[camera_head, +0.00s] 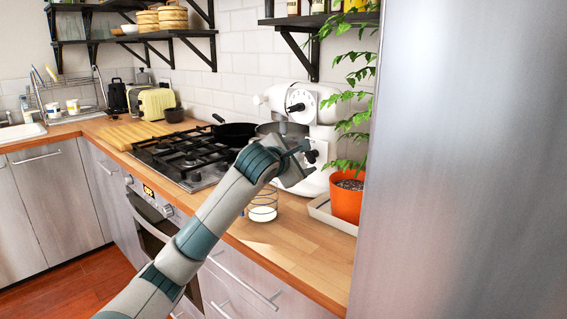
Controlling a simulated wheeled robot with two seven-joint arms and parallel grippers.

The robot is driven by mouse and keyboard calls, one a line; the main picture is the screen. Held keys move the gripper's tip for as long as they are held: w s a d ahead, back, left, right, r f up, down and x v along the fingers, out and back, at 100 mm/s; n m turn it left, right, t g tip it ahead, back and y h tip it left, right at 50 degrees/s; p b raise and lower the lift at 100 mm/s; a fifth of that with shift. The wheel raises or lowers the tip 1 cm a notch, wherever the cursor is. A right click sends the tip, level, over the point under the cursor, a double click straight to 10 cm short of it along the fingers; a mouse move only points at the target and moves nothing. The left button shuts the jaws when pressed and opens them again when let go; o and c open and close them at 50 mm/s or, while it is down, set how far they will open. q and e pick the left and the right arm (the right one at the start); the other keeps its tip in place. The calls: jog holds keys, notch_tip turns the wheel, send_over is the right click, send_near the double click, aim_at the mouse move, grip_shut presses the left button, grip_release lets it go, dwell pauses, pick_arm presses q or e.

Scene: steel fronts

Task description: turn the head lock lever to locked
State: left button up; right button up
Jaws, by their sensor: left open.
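A white stand mixer (325,142) stands on the wooden counter against the tiled wall. A round dial with a black knob (297,101) is on its upper side. A small dark knob or lever end (311,157) shows lower on its side, just beyond my gripper; I cannot tell its setting. My left gripper (302,166) is open and empty in front of the mixer's lower side, close to that dark part. I cannot tell whether they touch. The mixer's steel bowl (283,130) is partly hidden behind my left arm. My right gripper is not in view.
An orange pot (347,197) with a leafy plant stands on a tray right of the mixer. A wire whisk or holder (263,206) is below my wrist. A gas hob (190,155) with a black pan (235,133) is left. A steel front (465,170) fills the right side.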

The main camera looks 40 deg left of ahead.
pick_arm(q)
jog(key=b+v, duration=0.1)
jog(key=v, duration=1.1)
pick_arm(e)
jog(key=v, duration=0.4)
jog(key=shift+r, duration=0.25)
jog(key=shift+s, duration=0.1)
